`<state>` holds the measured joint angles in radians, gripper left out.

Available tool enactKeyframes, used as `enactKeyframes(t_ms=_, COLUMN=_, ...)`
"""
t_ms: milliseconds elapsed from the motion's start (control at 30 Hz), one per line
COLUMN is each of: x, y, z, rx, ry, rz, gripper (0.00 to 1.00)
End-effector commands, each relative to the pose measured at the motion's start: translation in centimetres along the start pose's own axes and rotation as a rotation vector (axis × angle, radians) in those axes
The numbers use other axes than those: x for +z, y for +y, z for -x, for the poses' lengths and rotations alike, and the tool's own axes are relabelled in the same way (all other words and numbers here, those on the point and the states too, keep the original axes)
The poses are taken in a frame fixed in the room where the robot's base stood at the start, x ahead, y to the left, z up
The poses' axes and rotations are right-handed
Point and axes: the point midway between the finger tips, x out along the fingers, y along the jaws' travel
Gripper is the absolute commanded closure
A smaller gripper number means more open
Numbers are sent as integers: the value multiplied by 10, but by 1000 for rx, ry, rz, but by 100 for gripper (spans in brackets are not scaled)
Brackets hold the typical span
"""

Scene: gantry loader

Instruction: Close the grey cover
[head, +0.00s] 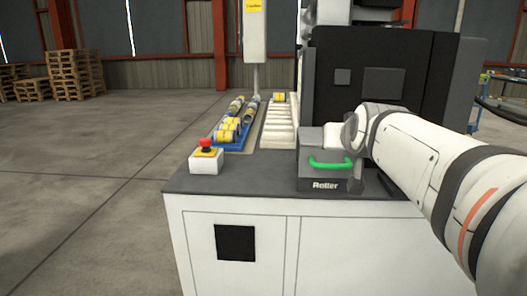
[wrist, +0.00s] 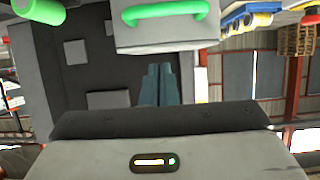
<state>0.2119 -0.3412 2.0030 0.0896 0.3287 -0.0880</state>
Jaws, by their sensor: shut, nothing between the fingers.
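The grey cover (head: 313,172) is the box-like part with a bright green bar handle (head: 330,163) and the label "Roller", at the front right of the machine's bench. In the wrist view the grey cover (wrist: 165,36) hangs in at the top with its green handle (wrist: 165,12). Whether it stands open, and how far, I cannot tell. My gripper (wrist: 158,68) is shut and empty, its bluish fingers pointing towards the cover and apart from the handle in the picture. In the head view my arm's end is at the cover's right side and mostly hides the gripper.
A red emergency button (head: 206,144) on a white box stands left of the cover. Behind it are a blue tray (head: 230,146) with yellow-banded parts and a white slotted rack (head: 280,125). A dark machine housing (head: 345,60) rises behind the cover.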

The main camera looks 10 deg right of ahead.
Motion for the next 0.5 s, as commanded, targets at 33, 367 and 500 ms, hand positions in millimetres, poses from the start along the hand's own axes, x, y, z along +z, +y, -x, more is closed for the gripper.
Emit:
enactKeyframes(t_ms=33, x=7, y=-1, z=-4, rx=-1, ry=3, rz=1, gripper=100)
enactKeyframes(t_ms=367, x=36, y=-7, z=-15, rx=-11, ry=3, rz=5, gripper=100)
enactKeyframes(t_ms=500, x=52, y=-8, z=-22, rx=-13, ry=2, rz=7, gripper=100)
